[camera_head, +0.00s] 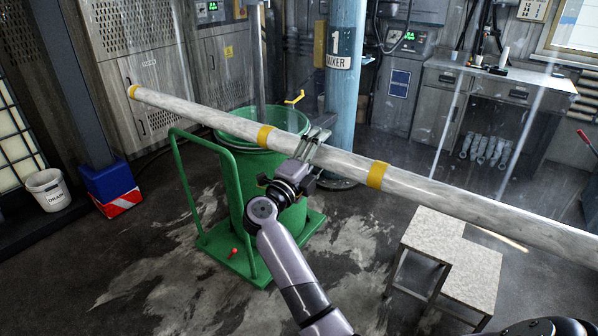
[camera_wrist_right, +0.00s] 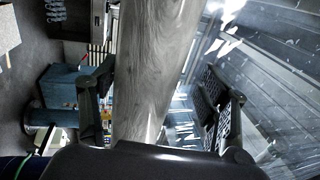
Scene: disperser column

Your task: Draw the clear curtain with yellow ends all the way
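A long grey pole (camera_head: 335,160) with yellow bands slants across the head view, from upper left to lower right. One yellow band (camera_head: 378,174) is right of my right gripper, another (camera_head: 264,136) is left of it, and one is at the far left end. I cannot clearly make out a clear curtain; faint pale streaks show at the right. My right gripper (camera_head: 314,143) is at the pole between the two nearer bands. In the right wrist view its fingers stand apart on either side of the pole (camera_wrist_right: 152,70), with a gap at the right finger. My left gripper is not in view.
A green drum (camera_head: 240,175) on a green cart (camera_head: 215,245) stands behind and below the pole. A blue mixer column (camera_head: 344,90) is behind it. A stepped platform (camera_head: 468,270) is at the right. A white bucket (camera_head: 48,190) is at the left. The front-left floor is clear.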

